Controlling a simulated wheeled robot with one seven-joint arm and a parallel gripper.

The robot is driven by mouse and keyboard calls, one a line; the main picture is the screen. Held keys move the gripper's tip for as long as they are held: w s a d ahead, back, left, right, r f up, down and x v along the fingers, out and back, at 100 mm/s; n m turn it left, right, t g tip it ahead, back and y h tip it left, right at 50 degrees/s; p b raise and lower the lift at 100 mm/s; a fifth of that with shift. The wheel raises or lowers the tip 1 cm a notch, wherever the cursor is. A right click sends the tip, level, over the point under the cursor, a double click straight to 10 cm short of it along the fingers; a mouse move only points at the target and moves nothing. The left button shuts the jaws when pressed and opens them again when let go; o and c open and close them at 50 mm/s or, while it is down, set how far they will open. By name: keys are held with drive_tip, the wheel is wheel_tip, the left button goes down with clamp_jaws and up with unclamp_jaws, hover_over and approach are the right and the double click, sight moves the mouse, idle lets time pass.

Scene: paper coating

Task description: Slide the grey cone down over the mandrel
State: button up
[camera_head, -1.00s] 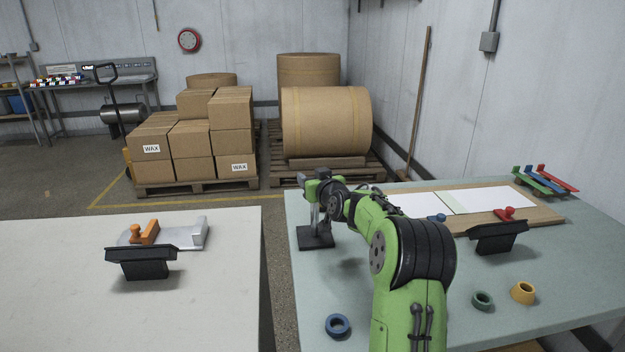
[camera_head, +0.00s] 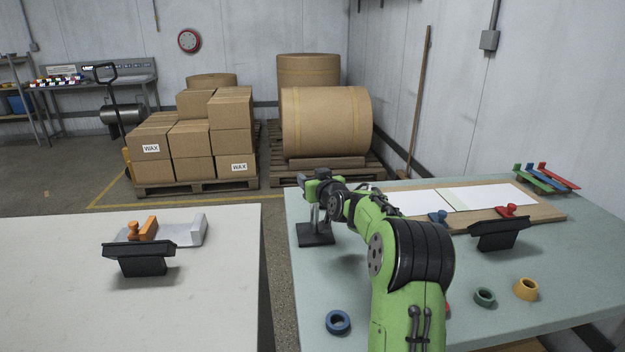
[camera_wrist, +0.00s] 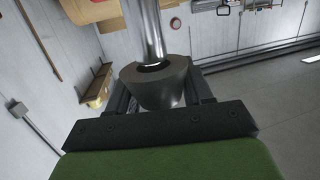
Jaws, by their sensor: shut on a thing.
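The grey cone (camera_wrist: 155,90) is held in my gripper (camera_wrist: 155,98) and shows in the wrist view, with its round opening facing the mandrel. The mandrel (camera_wrist: 146,28) is a shiny metal rod that meets the cone at this opening. I cannot tell how far the rod is inside. In the head view, the mandrel (camera_head: 316,215) stands upright on a dark square base (camera_head: 316,236) at the left edge of the green table. My gripper (camera_head: 322,182) is at its top there, and the cone is hard to make out.
A board with white sheets (camera_head: 497,197) lies at the back right, behind a black stand (camera_head: 499,236). A pale table (camera_head: 60,300) is across a gap.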

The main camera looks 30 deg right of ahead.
drive_tip(key=shift+f+b, duration=0.4)
drive_tip(key=shift+f, duration=0.7)
drive_tip(key=shift+f, duration=0.25)
drive_tip(key=o, duration=1.2)
drive_tip(key=shift+c, duration=0.2)
drive_tip(key=shift+s, duration=0.1)
drive_tip(key=v, duration=1.5)
drive_tip(key=shift+s+p, duration=0.3)
drive_tip(key=shift+p, duration=0.05)
drive_tip(key=shift+a, duration=0.1)
